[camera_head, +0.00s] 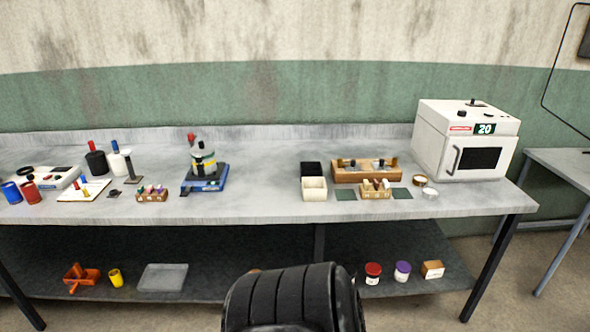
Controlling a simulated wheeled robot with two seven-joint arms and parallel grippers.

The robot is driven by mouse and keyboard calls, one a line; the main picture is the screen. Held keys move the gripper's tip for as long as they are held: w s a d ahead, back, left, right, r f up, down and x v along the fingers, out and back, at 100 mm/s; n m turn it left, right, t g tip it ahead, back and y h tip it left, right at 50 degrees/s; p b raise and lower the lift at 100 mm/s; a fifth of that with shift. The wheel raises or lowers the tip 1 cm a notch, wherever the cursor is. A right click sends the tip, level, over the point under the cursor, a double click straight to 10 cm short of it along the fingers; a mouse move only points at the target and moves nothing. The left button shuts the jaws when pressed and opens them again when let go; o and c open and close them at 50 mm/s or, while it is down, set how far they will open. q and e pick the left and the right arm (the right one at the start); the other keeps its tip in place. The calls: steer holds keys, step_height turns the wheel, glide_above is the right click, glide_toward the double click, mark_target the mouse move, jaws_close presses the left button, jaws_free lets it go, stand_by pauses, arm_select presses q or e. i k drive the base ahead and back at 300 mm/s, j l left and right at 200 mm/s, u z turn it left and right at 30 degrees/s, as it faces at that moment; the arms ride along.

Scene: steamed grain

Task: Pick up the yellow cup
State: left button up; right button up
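The yellow cup (116,278) stands on the lower shelf under the bench, at the left. It is small in the view. An orange object (82,275) sits just left of it and a flat grey tray (163,277) lies to its right. Neither of my grippers shows in the head view, so their distance from the cup cannot be seen.
The grey bench top (265,205) overhangs the lower shelf (205,255). A white oven (465,140) stands at the right end of the bench. A red-lidded jar (373,273), a purple-lidded jar (402,271) and a small box (432,270) stand on the shelf's right side.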

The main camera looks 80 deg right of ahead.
mark_target(117, 279)
steer(key=z, duration=1.85)
steer(key=i+l+z, duration=0.2)
steer(key=z, duration=0.25)
steer(key=i+l+z, duration=0.25)
steer(key=z, duration=0.2)
steer(key=l+u, duration=0.1)
steer(key=u, duration=1.45)
steer(key=i+z, duration=0.1)
steer(key=z, duration=0.3)
steer(key=j+z, duration=0.15)
steer(key=z, duration=0.2)
steer(key=i+j+z, duration=0.1)
steer(key=z, duration=0.3)
steer(key=j+z, duration=0.1)
steer(key=z, duration=0.25)
steer(key=i+j+z, duration=0.1)
steer(key=j+z, duration=0.25)
steer(key=j, duration=0.5)
steer(key=j+z, duration=0.35)
steer(key=j, duration=0.5)
steer(key=k+j+z, duration=0.15)
steer(key=j+z, duration=0.2)
steer(key=j, duration=0.5)
